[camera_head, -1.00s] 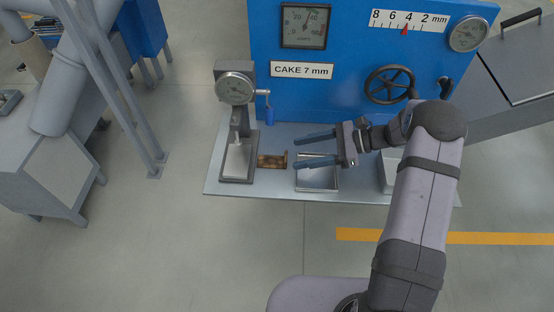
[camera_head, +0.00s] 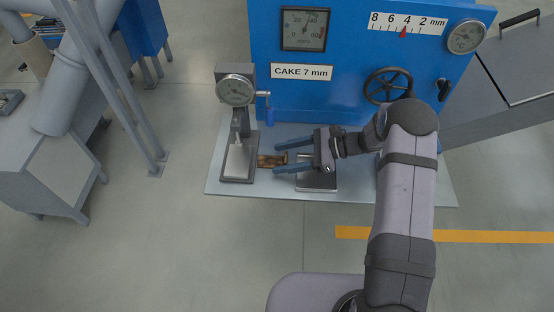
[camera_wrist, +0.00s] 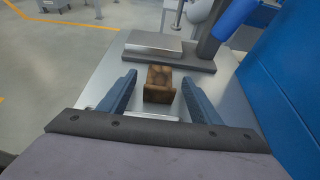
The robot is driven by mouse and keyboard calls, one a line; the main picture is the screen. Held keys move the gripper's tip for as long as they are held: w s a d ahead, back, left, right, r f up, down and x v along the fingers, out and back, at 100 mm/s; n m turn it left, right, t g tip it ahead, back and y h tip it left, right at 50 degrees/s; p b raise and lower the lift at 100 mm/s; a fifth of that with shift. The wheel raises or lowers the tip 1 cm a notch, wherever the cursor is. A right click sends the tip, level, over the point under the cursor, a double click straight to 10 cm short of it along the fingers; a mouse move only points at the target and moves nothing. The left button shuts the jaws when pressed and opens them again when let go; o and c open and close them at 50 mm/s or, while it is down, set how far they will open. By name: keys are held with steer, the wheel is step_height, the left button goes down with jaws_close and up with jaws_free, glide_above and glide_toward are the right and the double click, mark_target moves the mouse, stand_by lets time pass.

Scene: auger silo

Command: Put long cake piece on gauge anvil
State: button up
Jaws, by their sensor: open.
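The brown cake piece (camera_head: 270,161) lies on the grey shelf between the gauge and the tray. My gripper (camera_head: 276,158) is open, its two blue fingers pointing left toward the piece, with the tips over or beside its right end. In the wrist view, the piece (camera_wrist: 159,84) sits between and ahead of the open fingers, untouched as far as I can see. The gauge anvil (camera_head: 238,160) is a pale flat block on the dark gauge base left of the piece; it also shows in the wrist view (camera_wrist: 153,44), beyond the piece.
The dial gauge (camera_head: 235,90) stands over the anvil, with a blue-handled lever (camera_head: 269,115) on its right. A metal tray (camera_head: 317,186) lies partly under my gripper. The blue machine panel (camera_head: 350,70) with a handwheel (camera_head: 388,85) rises behind the shelf.

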steer(key=c, duration=1.2)
steer(key=shift+r, duration=0.1)
